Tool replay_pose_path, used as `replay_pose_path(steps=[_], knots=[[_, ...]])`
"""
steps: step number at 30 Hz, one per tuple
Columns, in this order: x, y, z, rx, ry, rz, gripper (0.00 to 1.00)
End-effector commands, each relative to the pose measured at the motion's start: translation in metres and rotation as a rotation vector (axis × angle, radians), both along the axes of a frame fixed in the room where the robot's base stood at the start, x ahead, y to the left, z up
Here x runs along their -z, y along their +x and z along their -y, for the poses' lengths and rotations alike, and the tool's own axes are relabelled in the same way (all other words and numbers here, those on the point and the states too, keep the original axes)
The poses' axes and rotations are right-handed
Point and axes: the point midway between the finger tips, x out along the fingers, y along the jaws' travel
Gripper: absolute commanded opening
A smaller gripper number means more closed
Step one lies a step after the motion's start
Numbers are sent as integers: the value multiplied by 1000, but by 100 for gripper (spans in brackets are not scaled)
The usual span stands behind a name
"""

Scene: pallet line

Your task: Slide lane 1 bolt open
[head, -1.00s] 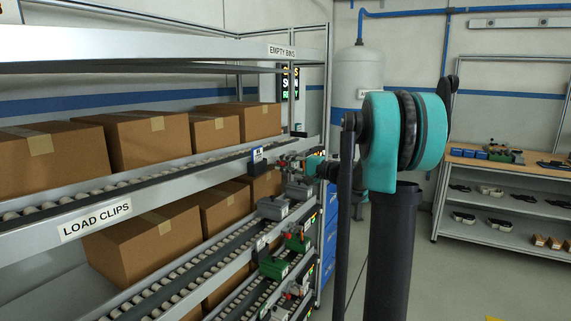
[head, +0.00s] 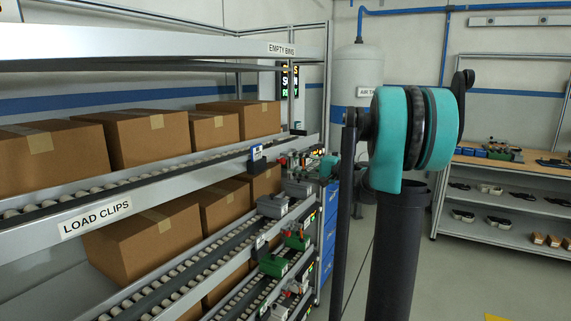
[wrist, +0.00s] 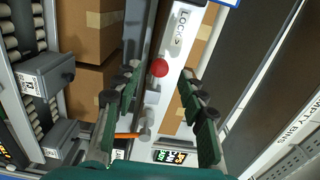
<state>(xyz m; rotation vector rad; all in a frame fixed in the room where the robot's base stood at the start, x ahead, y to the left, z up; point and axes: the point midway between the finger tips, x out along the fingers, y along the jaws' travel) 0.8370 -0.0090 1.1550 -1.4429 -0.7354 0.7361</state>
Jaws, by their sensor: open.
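A small red ball-shaped knob (wrist: 159,68) shows in the wrist view, on a pale rail beside a white plate marked "LOCK" (wrist: 181,28). I cannot tell whether it belongs to the lane 1 bolt. My gripper (wrist: 157,90) is open in the wrist view, with one green-padded finger on each side. The knob lies between the finger tips in the picture; I see no contact. In the head view my arm stands in front, and the gripper end is too small and crowded to make out.
A flow rack labelled "LOAD CLIPS" (head: 95,218) holds cardboard boxes (head: 147,138) on the left.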

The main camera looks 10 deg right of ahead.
Motion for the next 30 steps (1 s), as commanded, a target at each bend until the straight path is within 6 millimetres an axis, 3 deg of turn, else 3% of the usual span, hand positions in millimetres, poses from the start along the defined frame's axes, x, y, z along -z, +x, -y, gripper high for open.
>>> replay_pose_path(steps=[6, 15, 26, 30], knots=[[0, -25, 35, 4, 0, 0, 41], [0, -39, 54, 0, 0, 0, 41], [4, -42, 50, -4, -12, -6, 41], [34, -61, 22, -26, -117, -54, 41]])
